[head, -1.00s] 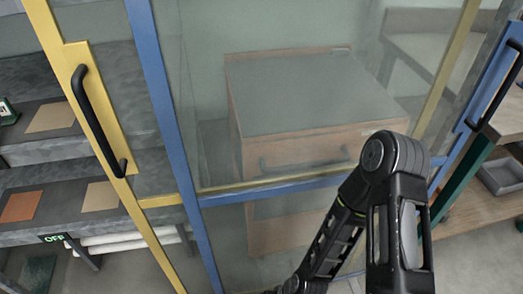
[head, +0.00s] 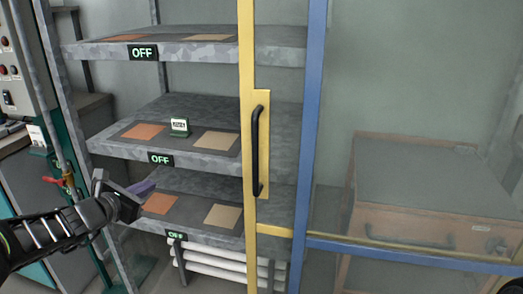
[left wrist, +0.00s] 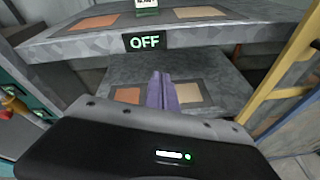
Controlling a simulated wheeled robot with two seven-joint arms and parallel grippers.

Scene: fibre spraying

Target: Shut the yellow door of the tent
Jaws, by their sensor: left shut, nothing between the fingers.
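The yellow door (head: 248,60) of the tent stands upright in the middle of the head view, with a long black handle (head: 256,150) on its edge. Its lower yellow rail runs right and overlaps the blue frame (head: 308,120). Left of the door the tent is open and the shelves show. My left gripper (head: 145,187) is at the left, in front of the lower shelves, well left of the handle and apart from it. Its purple fingers are shut and empty, as the left wrist view (left wrist: 160,90) shows. A yellow frame part (left wrist: 285,80) shows at the right there. My right gripper is not in view.
Grey shelves (head: 200,146) with orange and tan squares and OFF signs (head: 143,52) fill the open side. A wooden cabinet (head: 425,215) stands behind glass at right. A post with a red-handled valve (head: 65,182) and a control panel (head: 12,60) are at far left.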

